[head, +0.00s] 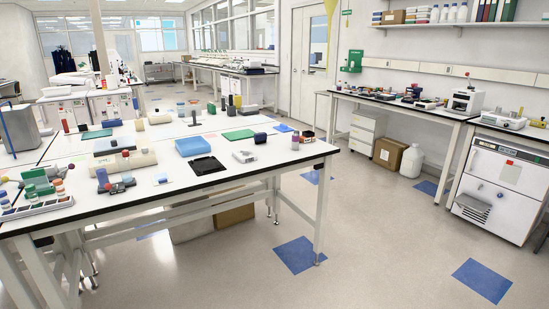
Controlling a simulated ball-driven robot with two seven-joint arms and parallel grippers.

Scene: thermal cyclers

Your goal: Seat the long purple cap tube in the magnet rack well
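Neither of my grippers is in view. I cannot make out the long purple cap tube or the magnet rack for certain at this distance. A grey tray (38,209) at the near left of the white bench holds small vials with coloured caps, some dark or purplish and some red. Whether either belongs to the task I cannot tell.
The white bench (180,178) also carries a blue box (193,146), a black tray (207,165), a beige roll-like item (124,162) and a green mat (238,134). Open floor (375,245) lies to its right. A second bench (396,102) and a white cabinet (495,190) line the right wall.

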